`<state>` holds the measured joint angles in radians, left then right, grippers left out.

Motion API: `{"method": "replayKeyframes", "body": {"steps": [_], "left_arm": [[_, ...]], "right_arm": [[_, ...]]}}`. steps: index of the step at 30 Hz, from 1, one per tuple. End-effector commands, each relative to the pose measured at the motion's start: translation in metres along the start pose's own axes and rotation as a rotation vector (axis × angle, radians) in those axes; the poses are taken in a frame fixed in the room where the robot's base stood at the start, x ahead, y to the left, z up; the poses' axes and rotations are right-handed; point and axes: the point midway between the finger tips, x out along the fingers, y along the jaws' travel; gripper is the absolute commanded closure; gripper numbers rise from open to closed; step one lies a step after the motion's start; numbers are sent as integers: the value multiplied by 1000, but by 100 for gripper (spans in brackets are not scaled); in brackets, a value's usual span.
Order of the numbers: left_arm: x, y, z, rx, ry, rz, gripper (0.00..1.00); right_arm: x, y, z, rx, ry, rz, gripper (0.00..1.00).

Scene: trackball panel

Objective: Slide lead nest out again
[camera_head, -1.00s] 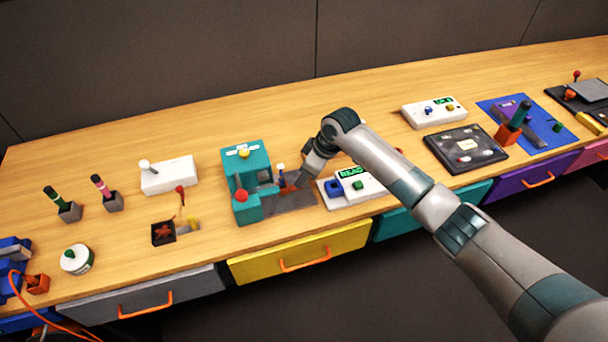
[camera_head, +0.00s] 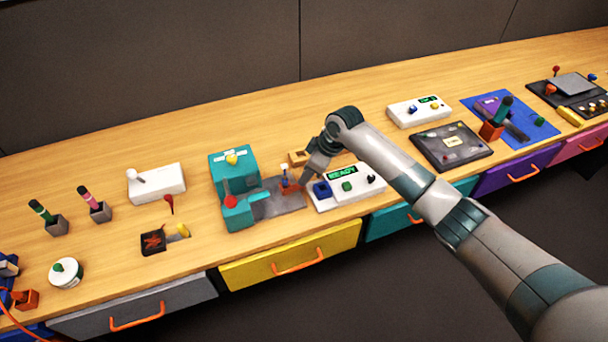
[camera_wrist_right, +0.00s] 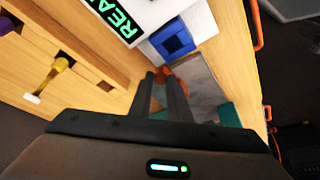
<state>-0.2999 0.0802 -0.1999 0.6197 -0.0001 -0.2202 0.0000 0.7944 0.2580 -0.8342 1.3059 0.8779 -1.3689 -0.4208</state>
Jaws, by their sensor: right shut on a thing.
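The teal press-like machine (camera_head: 232,172) stands on the bench with a red knob and a yellow button. A dark grey base plate (camera_head: 292,208) extends to its right, and it also shows in the wrist view (camera_wrist_right: 200,80). My right gripper (camera_head: 298,186) is low over this plate, shut on a small orange-red piece (camera_head: 287,188), which I take to be the lead nest's handle. The piece also shows just beyond my fingertips (camera_wrist_right: 166,76) in the wrist view. The nest itself is mostly hidden. A small blue-and-white part (camera_head: 284,172) stands upright beside the piece. My left gripper is out of view.
A white panel reading READY (camera_head: 345,190), with a blue block (camera_head: 322,190), stands close right of my gripper. A white lever box (camera_head: 156,184) is to the left. The bench behind the machine is clear.

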Motion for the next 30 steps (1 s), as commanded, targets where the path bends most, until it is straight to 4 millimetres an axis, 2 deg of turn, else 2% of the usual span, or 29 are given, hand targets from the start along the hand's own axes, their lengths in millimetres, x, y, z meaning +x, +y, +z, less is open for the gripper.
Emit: {"method": "replayKeyframes", "body": {"steps": [1, 3, 17, 23, 30], "left_arm": [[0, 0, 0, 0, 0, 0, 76], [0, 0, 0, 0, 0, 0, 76], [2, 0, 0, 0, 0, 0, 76], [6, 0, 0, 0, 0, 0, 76], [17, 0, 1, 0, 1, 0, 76]], "right_arm": [[-2, 4, 2, 3, -3, 7, 79], [-2, 4, 2, 3, -3, 7, 65], [-6, 2, 1, 2, -1, 4, 65], [-26, 3, 2, 1, 0, 5, 65], [-69, 3, 2, 1, 1, 7, 65]]}}
